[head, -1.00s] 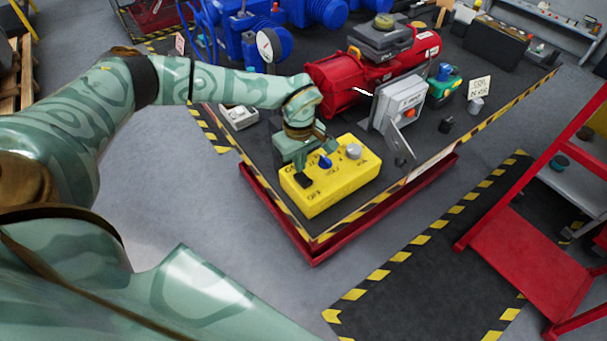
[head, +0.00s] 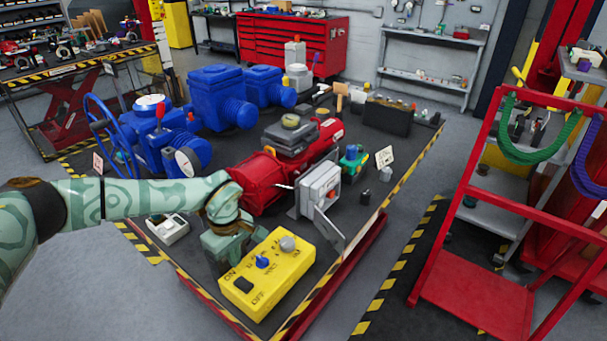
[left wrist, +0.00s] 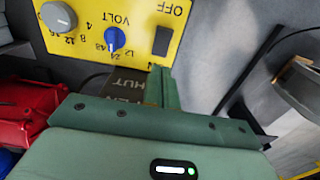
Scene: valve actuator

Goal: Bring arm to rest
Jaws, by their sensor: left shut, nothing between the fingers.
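My left arm reaches in from the left in the head view. Its gripper (head: 228,250) points down at the back left edge of a yellow control box (head: 278,268). The fingers are shut with nothing between them; their tips are partly hidden in the head view. In the left wrist view the shut fingers (left wrist: 160,88) are close to the box's edge, near the blue knob (left wrist: 115,39); I cannot tell whether they touch. The box (left wrist: 84,50) also carries a grey knob (head: 287,243) and a black rocker switch (head: 243,285). My right gripper is not in view.
A red actuator (head: 262,178) with an open grey switch box (head: 318,188) stands behind the yellow box. A white device (head: 168,228) lies left of the gripper. Blue valve units (head: 215,95) stand further back. A red stair frame (head: 470,290) is at right.

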